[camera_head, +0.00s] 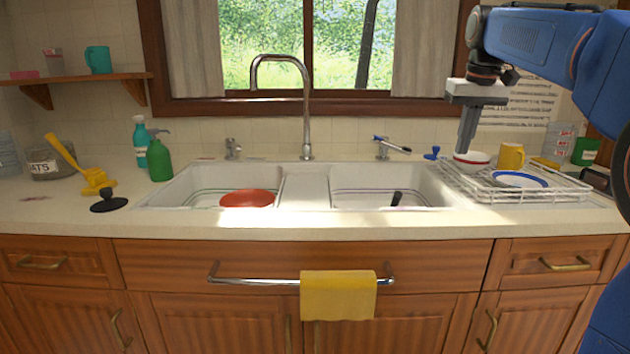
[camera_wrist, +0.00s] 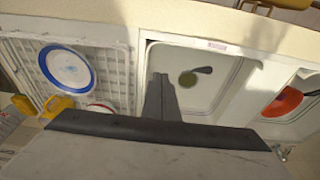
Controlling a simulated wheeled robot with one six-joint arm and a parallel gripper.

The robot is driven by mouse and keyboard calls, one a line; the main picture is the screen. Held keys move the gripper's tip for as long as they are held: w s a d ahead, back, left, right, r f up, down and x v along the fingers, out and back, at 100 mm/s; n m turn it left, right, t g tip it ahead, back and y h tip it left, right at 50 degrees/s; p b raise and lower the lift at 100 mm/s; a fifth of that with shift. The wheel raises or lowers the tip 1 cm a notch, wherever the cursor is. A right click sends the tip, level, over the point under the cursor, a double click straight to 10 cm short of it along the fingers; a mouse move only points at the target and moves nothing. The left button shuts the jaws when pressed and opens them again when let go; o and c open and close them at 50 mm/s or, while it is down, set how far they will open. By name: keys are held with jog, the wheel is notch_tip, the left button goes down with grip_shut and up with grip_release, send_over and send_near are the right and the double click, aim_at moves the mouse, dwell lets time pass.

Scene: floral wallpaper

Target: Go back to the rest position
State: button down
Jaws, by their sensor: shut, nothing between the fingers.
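My gripper (camera_head: 467,140) hangs from the blue arm at the right in the head view. Its fingers are shut and point down, with nothing between them. In the head view they are in front of the wall, close to the red and white bowl (camera_head: 472,160) at the dish rack's left end. In the wrist view my gripper (camera_wrist: 161,80) shows at the middle, over the edge of a sink basin beside the rack. I cannot tell its exact height above the counter.
The white dish rack (camera_head: 560,194) holds a blue-rimmed plate (camera_head: 518,179) and a yellow mug (camera_head: 511,157). The double sink (camera_head: 305,190) holds a red-orange bowl (camera_head: 247,198) in its left basin and a dark-handled item in its right. The tall faucet (camera_head: 306,110) rises behind it.

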jog(key=s+a+f+t, duration=0.1)
jog(key=s+a+f, duration=0.2)
jog(key=s+f, duration=1.2)
jog(key=s+a+f+t, duration=0.1)
jog(key=s+a+f, duration=0.3)
jog(key=s+f, duration=1.2)
jog(key=s, duration=0.3)
jog(key=shift+s, duration=0.35)
